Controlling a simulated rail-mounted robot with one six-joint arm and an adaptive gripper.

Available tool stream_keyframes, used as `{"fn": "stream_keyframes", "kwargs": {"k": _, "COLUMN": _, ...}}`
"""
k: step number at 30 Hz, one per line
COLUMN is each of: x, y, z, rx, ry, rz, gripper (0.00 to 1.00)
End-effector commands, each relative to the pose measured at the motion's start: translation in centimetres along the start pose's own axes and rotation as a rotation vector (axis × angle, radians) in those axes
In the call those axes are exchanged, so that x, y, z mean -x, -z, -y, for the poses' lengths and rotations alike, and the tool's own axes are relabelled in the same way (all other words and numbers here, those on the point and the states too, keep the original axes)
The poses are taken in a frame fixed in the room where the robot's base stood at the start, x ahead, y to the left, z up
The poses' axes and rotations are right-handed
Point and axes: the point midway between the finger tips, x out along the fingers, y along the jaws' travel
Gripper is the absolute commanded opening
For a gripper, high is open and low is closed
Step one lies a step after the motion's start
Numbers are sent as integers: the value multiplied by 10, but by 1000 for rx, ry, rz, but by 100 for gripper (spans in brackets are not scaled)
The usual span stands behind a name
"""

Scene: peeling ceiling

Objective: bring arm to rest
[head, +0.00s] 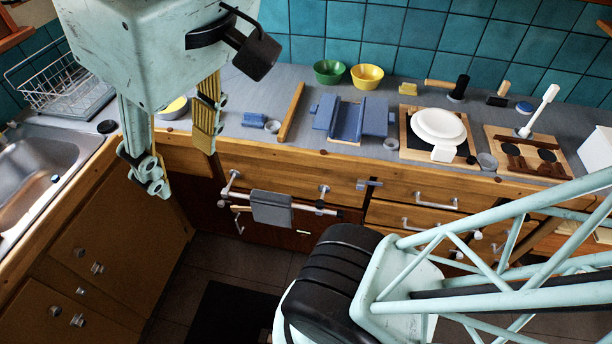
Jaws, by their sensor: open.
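My gripper (180,166) hangs from its pale mint body at the upper left. Its two fingers point down and stand wide apart, open, with nothing held between them. In the picture it lies over the left part of the counter and the cabinet front, near the sink. I cannot tell its exact height above the counter. My mint lattice arm link with a black joint crosses the lower right, and the linkage between it and the gripper is mostly out of view.
The counter (285,88) holds green (329,72) and yellow bowls (367,76), blue blocks (349,119), a white plate (438,124) and a wooden burner board (528,155). A sink (40,165) and wire rack (55,85) are left. A towel (272,208) hangs on the front rail.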

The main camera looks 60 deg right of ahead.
Motion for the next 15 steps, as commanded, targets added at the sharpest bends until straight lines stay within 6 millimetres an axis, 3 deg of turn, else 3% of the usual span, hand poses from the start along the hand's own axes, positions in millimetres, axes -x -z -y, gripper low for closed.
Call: {"fn": "stream_keyframes", "kwargs": {"k": 15, "x": -36, "y": -16, "z": 0, "rx": -9, "ry": 2, "rz": 9, "gripper": 41}}
